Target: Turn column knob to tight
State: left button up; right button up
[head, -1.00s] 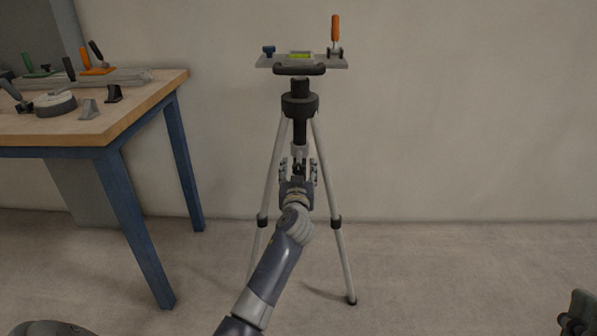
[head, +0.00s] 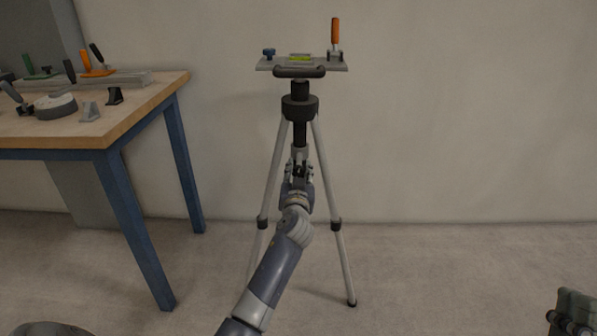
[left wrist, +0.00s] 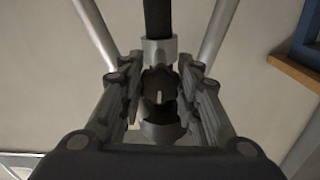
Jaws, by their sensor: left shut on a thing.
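The tripod (head: 343,263) stands upright before the wall, with a dark centre column (head: 299,134). The column knob (left wrist: 158,83) is a dark lobed knob with a small pale mark, seen in the left wrist view below the grey collar (left wrist: 155,51). My left gripper (head: 299,169) is at the column between the legs and hides the knob in the head view. In the left wrist view its fingers (left wrist: 159,92) are on both sides of the knob, shut on it.
The tripod carries a plate (head: 264,65) with a level vial (head: 299,58), a blue knob (head: 269,53) and an orange-handled clamp (head: 335,32). A wooden-topped table (head: 150,92) with blue legs and several tools stands at left.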

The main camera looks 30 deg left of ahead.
pick_arm(q)
jog(key=m+p, duration=0.1)
jog(key=m, duration=0.4)
jog(key=shift+r+p, duration=0.1)
jog(key=shift+p, duration=0.2)
jog(key=m+p, duration=0.1)
jog(key=m, duration=0.3)
jog(key=shift+m, duration=0.4)
pick_arm(e)
jog(key=w+f+g+h, duration=0.3)
jog(key=w+f+g, duration=0.45)
jog(key=f, duration=0.35)
pick_arm(q)
jog(key=m+p, duration=0.2)
jog(key=m, duration=0.2)
jog(key=shift+m, duration=0.3)
jog(key=m+p, duration=0.1)
jog(key=m, duration=0.2)
jog(key=shift+m+p, duration=0.3)
jog(key=shift+m, duration=0.4)
pick_arm(e)
jog(key=s+d+f+g+h, duration=0.1)
jog(key=s+f+g, duration=0.2)
jog(key=f, duration=0.5)
jog(key=s+d+f+g+h, duration=0.2)
jog(key=s+f+g, duration=0.1)
jog(key=f+g, duration=0.3)
jog(key=shift+f+m, duration=0.3)
jog(key=shift+f, duration=0.55)
